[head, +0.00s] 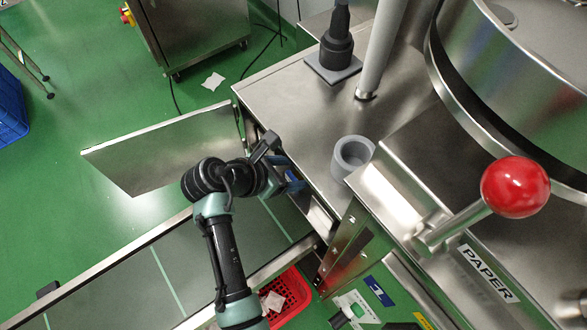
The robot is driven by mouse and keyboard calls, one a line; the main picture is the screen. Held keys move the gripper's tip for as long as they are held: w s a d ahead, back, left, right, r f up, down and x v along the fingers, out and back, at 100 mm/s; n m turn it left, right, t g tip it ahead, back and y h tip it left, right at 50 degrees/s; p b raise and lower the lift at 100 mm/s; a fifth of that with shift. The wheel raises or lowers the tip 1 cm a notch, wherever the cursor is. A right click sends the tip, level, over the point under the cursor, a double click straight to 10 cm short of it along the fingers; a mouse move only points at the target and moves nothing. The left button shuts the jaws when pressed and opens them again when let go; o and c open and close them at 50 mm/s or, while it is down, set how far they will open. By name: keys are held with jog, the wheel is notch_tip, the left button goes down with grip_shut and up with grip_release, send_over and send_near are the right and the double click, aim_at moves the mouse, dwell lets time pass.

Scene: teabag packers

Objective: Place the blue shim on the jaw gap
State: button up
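My gripper (287,172) is beside the left edge of the steel machine top, at the end of my teal and black arm. A small patch of blue (292,176) shows at the fingers. It may be the blue shim, but it is too small and too covered to be sure. I cannot tell whether the fingers are closed on it or apart. The jaw gap cannot be made out clearly. Upright metal plates (345,246) stand at the machine's front, below and right of my gripper.
A grey cylindrical cup (352,157) stands on the steel top (290,105). A red ball-ended lever (515,187) sticks out at right. An open metal door panel (165,150) is at left. A conveyor (130,278) runs beneath my arm, near a red basket (290,298).

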jog(key=shift+o, duration=0.2)
jog(key=shift+s+d+f, duration=0.1)
jog(key=shift+s+f, duration=0.3)
jog(key=shift+f, duration=0.2)
jog(key=shift+r, duration=0.2)
jog(key=w+r+p+v, duration=0.1)
jog(key=p+v, duration=0.1)
jog(key=v, duration=1)
jog(key=shift+r, duration=0.2)
jog(key=shift+s, duration=0.15)
